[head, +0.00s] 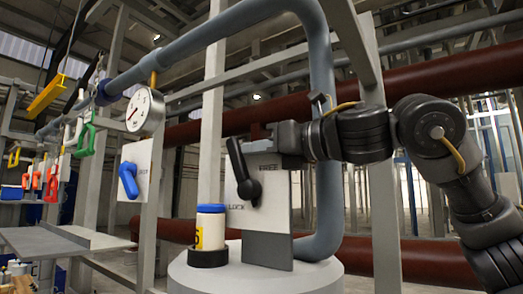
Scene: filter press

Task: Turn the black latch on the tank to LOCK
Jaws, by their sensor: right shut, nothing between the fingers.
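The black latch (243,174) is mounted on a pale plate (272,205) standing on the round grey tank (255,280). Its lever points up and slightly left from a pivot low on the plate. The word FREE shows at the plate's upper right, partly hidden by my gripper, and LOCK at its lower left. My right gripper (254,146) is shut and empty. It reaches in from the right across the plate's top, just right of the lever's upper part. I cannot tell whether it touches the lever. My left gripper is out of view.
A white jar with a blue lid (210,228) stands in a dark holder on the tank, left of the plate. A blue handle (128,180) and a gauge (145,110) are further left. A thick grey pipe (326,200) rises right of the plate, behind my arm.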

